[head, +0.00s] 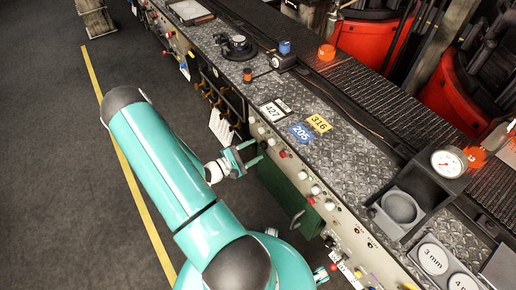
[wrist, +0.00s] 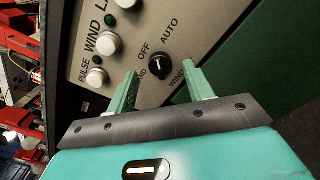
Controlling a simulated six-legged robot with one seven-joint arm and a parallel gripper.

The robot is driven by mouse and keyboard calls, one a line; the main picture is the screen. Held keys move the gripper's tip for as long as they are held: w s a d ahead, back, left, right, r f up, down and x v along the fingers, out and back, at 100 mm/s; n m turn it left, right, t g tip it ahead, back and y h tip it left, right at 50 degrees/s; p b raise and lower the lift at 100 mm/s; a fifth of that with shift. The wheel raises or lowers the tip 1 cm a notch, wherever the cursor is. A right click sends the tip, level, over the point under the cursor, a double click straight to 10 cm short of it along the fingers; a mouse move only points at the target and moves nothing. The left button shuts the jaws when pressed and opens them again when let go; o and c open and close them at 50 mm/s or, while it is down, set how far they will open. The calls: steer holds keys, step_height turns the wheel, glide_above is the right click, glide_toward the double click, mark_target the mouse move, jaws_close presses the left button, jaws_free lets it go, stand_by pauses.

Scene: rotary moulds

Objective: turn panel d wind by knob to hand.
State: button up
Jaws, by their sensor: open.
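The black wind knob (wrist: 160,64) sits on a pale panel (wrist: 205,28) in the wrist view. Labels OFF, AUTO and WIND are printed around it, and a label ending in "ND" is partly hidden by the left finger. The knob's pointer setting is too small to tell. My gripper (wrist: 161,68) is open, with one finger on each side of the knob; I cannot tell whether they touch it. In the head view my gripper (head: 260,152) is at the front face of the long console (head: 270,135), and the knob cannot be made out there.
White push buttons (wrist: 107,44) and green lamps stand left of the knob. A dark green panel (wrist: 270,70) lies to its right. In the head view, a green door (head: 283,188) with a handle is below the controls. Dark floor (head: 60,160) is open at left.

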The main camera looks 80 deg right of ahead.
mark_target(262, 146)
steer(key=x, duration=0.2)
steer(key=shift+s+d, duration=0.25)
steer(key=c, duration=1)
steer(key=shift+o, duration=0.2)
